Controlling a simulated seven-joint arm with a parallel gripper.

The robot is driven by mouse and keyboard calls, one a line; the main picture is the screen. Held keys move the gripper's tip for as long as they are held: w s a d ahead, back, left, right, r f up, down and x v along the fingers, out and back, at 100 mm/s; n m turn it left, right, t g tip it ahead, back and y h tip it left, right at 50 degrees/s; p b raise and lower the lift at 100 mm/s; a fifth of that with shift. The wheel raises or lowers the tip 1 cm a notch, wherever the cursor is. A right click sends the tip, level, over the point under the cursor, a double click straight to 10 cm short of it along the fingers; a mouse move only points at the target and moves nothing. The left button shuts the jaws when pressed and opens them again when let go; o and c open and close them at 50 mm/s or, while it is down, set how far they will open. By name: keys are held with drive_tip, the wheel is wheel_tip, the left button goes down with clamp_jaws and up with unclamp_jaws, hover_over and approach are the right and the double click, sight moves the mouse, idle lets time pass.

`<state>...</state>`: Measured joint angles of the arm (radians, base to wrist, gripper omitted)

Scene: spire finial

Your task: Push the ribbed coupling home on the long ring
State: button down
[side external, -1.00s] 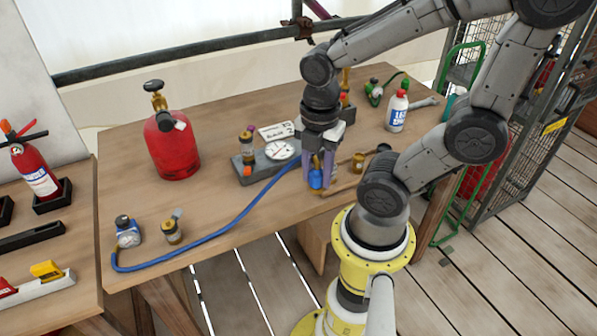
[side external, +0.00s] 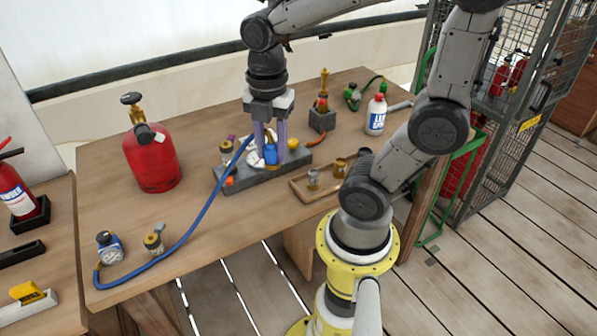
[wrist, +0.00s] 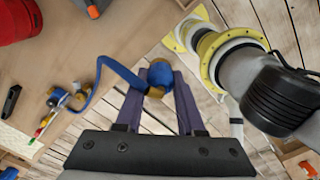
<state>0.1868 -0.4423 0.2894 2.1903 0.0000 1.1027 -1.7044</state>
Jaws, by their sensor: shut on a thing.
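The blue coupling (side external: 270,155) is on the end of a blue hose and looks upright. My gripper (side external: 270,150) is shut on it, with one purple finger on each side. In the wrist view the coupling (wrist: 160,74) sits between the fingertips of my gripper (wrist: 158,82). It is over the grey block (side external: 242,181), with a brass-coloured part (side external: 273,167) showing just below it. I cannot tell whether this part is the long ring, or whether the coupling touches or sits on it. My fingers partly hide the block's middle.
A wooden tray (side external: 299,192) with small metal fittings lies right of the block. A red cylinder (side external: 152,160) stands at the left and a white bottle (side external: 376,115) at the back right.

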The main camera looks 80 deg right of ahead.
drive_tip(key=w+d+r+m, duration=0.1)
drive_tip(key=w+d, duration=1)
drive_tip(key=w, duration=0.5)
drive_tip(key=shift+r, duration=0.2)
drive_tip(key=shift+f, duration=2.9)
drive_tip(key=shift+f, duration=0.65)
drive_tip(key=shift+c, duration=2.2)
unclamp_jaws()
